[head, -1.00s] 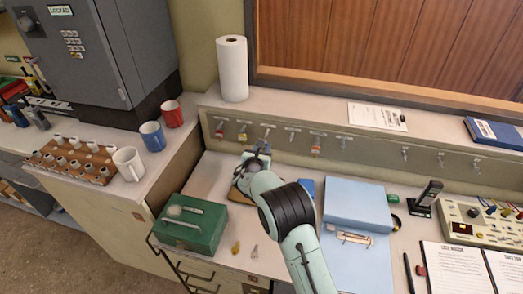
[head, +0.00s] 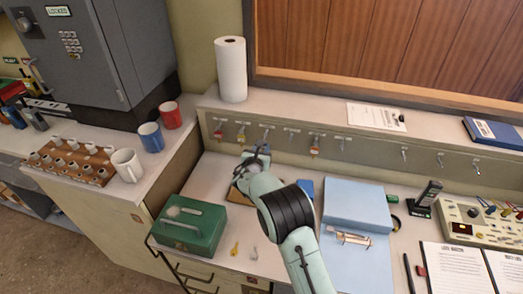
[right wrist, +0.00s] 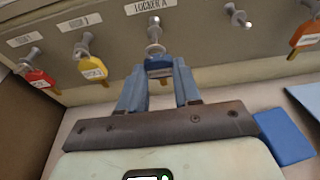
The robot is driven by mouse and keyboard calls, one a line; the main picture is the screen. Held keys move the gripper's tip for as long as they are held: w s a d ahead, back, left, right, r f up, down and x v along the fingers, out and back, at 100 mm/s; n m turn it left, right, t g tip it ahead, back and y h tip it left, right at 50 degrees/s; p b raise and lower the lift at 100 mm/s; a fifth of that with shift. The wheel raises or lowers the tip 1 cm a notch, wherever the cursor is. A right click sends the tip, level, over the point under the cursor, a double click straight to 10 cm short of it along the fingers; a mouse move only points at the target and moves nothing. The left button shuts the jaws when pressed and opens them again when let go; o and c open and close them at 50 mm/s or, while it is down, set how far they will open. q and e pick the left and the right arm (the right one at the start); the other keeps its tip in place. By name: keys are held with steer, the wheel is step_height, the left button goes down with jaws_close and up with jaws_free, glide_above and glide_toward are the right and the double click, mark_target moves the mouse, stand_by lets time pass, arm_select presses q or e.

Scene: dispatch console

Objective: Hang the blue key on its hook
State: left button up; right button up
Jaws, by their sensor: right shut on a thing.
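The blue key (right wrist: 158,67) shows in the right wrist view as a blue tag between the two fingertips of my right gripper (right wrist: 160,78). The gripper is shut on it. The tag is right below the peg hook (right wrist: 155,34) under the label "LOCKER A" (right wrist: 150,6). In the head view my right gripper (head: 261,151) is up against the hook rail, and the key is too small to make out there. My left gripper is not in view.
A red key (right wrist: 40,79) and a yellow key (right wrist: 93,68) hang to the left, an orange key (right wrist: 304,36) to the right. The hook between is empty. A green box (head: 190,228), loose small keys (head: 235,248) and a light blue folder (head: 357,207) lie on the desk.

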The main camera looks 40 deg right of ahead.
steer(key=shift+r+x, duration=0.25)
steer(key=shift+x, duration=0.85)
stand_by(0.9)
steer(key=shift+w+d+r, duration=0.15)
steer(key=shift+w+d, duration=0.05)
steer(key=shift+d, duration=0.2)
stand_by(0.7)
steer(key=shift+d, duration=0.1)
stand_by(0.5)
steer(key=o, duration=0.9)
steer(key=shift+o, duration=1)
steer(key=shift+w+d+f, duration=0.1)
steer(key=shift+w+f, duration=0.05)
steer(key=shift+f, duration=0.15)
steer(key=shift+a, duration=0.25)
